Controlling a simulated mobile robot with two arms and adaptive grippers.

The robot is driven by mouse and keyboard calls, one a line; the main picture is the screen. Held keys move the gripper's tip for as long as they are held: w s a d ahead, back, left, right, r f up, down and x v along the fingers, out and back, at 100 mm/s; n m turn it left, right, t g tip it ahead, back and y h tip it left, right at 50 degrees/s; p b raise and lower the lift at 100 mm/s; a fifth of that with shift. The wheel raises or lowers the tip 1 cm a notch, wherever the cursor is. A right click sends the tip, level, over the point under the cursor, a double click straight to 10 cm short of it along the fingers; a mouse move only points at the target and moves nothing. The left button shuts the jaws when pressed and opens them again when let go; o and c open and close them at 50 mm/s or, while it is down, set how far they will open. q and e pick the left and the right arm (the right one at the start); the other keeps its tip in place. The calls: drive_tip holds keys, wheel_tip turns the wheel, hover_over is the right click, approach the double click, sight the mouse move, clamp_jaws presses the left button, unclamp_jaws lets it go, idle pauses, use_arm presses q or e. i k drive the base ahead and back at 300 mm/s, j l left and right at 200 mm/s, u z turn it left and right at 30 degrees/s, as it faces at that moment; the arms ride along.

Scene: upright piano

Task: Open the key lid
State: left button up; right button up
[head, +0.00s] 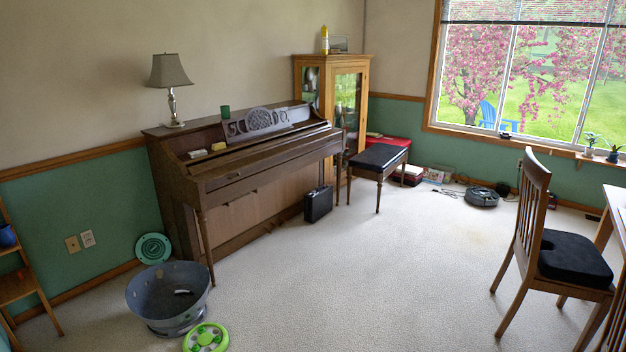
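A brown upright piano (250,205) stands against the far wall, left of the middle of the head view. Its key lid (265,158) is a long brown panel over the keyboard. No keys show, so the lid looks closed. Neither of my grippers is in the head view.
A lamp (170,90) stands on the piano. A black case (318,204) is on the floor before it, and a black-topped bench (378,157) is to its right. A metal tub (168,295) and green toy (206,338) lie front left. The carpet (370,270) is clear mid-room; a chair (545,250) stands right.

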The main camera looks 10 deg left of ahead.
sight(216, 173)
drive_tip(key=i+l, duration=0.1)
drive_tip(key=i, duration=2.5)
drive_tip(key=j+u, duration=0.05)
drive_tip(key=j, duration=0.1)
